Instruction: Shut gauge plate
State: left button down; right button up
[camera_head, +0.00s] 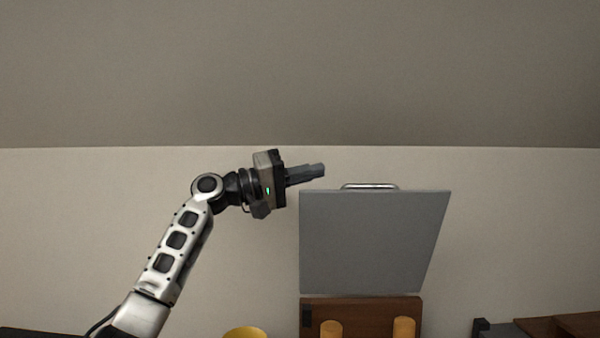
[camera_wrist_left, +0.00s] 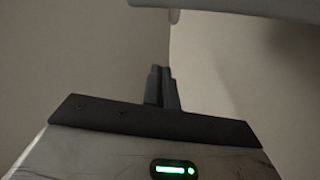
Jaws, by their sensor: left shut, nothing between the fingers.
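The gauge plate (camera_head: 370,242) is a flat grey panel standing raised above a brown wooden base (camera_head: 362,310) in the head view. A metal bar handle (camera_head: 369,186) runs along its top edge. My left gripper (camera_head: 322,170) is shut and empty, just above the plate's top left corner and left of the handle. Its closed fingers also show in the left wrist view (camera_wrist_left: 162,88). A pale edge at the top of that view is too dim to identify. My right gripper is in neither view.
Two orange-tan cylinders (camera_head: 331,328) (camera_head: 404,327) stand in front of the wooden base. A yellow round object (camera_head: 245,333) is at the bottom edge. Brown and dark items (camera_head: 560,326) are at the lower right. A plain wall and sloped ceiling are behind.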

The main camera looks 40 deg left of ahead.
pick_arm(q)
jog(key=d, duration=0.1)
jog(key=d+f, duration=0.1)
jog(key=d, duration=0.1)
jog(key=w+d, duration=0.1)
jog(key=shift+w+d+f, duration=0.1)
jog(key=shift+d+f, duration=0.2)
jog(key=shift+d, duration=0.05)
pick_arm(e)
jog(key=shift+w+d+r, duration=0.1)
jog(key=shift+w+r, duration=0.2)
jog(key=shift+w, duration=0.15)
pick_arm(q)
jog(key=shift+d, duration=0.1)
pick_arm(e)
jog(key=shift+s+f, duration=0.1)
